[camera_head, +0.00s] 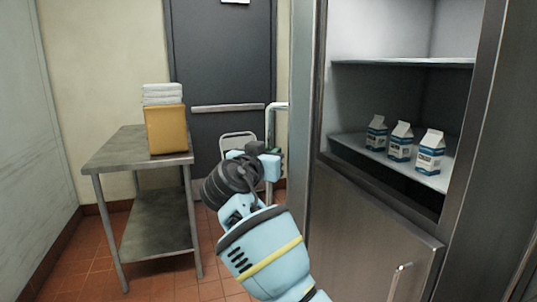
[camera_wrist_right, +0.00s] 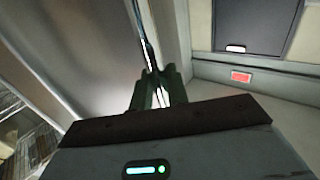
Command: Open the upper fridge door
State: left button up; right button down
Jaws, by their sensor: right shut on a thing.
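The fridge's upper door (camera_head: 302,90) stands wide open at the left of the fridge and shows nearly edge-on. Its handle (camera_head: 270,118) is a pale vertical bar on the door's far side. My right gripper (camera_head: 265,150) is shut on this handle. In the right wrist view, the fingers (camera_wrist_right: 158,90) close around the thin bar (camera_wrist_right: 146,42), beside the large grey door surface (camera_wrist_right: 90,50). The upper compartment is exposed, with several milk cartons (camera_head: 401,142) upright on a shelf (camera_head: 345,140). My left gripper is not in view.
The lower fridge door (camera_head: 365,235) is closed, with its own handle (camera_head: 398,280). A metal table (camera_head: 110,152) on the left bears an orange box (camera_head: 165,130) and white folded stacks (camera_head: 162,94). A dark door (camera_head: 215,60) is behind. Tiled floor shows between table and fridge.

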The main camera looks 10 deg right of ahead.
dwell(0.5)
jog(key=c, duration=1.4)
grip_release()
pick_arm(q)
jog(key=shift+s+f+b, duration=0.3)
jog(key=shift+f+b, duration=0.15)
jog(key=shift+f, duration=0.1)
pick_arm(e)
jog(key=v, duration=0.7)
jog(key=shift+s+a, duration=0.3)
